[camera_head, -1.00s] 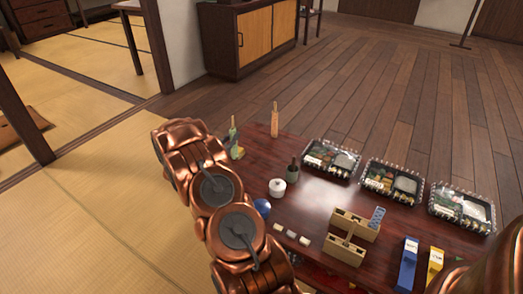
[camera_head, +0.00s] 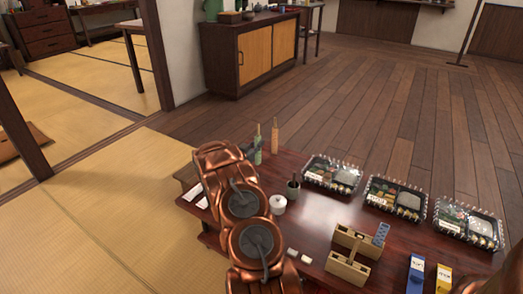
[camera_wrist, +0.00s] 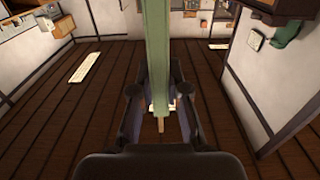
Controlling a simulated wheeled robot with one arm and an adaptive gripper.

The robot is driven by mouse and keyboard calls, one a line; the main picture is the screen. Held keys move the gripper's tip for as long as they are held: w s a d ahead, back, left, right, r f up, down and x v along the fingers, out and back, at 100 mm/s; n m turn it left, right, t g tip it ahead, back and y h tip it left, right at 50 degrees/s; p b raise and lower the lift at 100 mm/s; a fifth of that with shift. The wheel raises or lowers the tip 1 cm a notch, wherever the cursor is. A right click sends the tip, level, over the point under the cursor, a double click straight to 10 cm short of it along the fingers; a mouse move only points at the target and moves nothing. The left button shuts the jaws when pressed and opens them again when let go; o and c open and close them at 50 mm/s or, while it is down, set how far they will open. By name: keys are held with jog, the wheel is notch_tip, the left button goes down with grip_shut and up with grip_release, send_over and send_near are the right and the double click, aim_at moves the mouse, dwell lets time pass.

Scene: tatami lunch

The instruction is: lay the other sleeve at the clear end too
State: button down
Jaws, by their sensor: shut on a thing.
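A slim green sleeve (camera_head: 258,143) stands upright by the table's far edge in the head view. My gripper (camera_head: 251,150), partly hidden by my copper arm, is at its side. In the wrist view the green sleeve (camera_wrist: 156,60) runs down between the fingers of my gripper (camera_wrist: 158,105), which is shut on it. A wooden tip shows below it. A slim tan-orange upright piece (camera_head: 274,135) stands just right of the green one. The dark red table (camera_head: 318,205) shows two pale flat pieces (camera_head: 202,202) at its left end. My arm hides part of that end.
A white pot (camera_head: 278,204) and dark bottle (camera_head: 293,187) stand close to my arm. Several lidded lunch boxes (camera_head: 398,197) line the far edge. A wooden caddy (camera_head: 349,256), blue carton (camera_head: 415,274) and yellow carton (camera_head: 442,279) stand nearer. Small white blocks (camera_head: 305,258) lie left of the caddy.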

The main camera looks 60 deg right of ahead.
jog(key=shift+w+d+f+b, duration=0.2)
jog(key=shift+d+f+b, duration=0.4)
jog(key=shift+d+f, duration=0.4)
jog(key=shift+w+d+f+b, duration=0.15)
jog(key=shift+d+f+b, duration=0.4)
jog(key=shift+d+f, duration=0.4)
jog(key=shift+f, duration=0.15)
jog(key=c, duration=1.2)
grip_release()
jog(key=a+p, duration=0.1)
jog(key=a, duration=0.3)
jog(key=a+p, duration=0.1)
jog(key=a, duration=0.3)
jog(key=a+p, duration=0.1)
jog(key=a, duration=0.3)
jog(key=shift+s, duration=0.3)
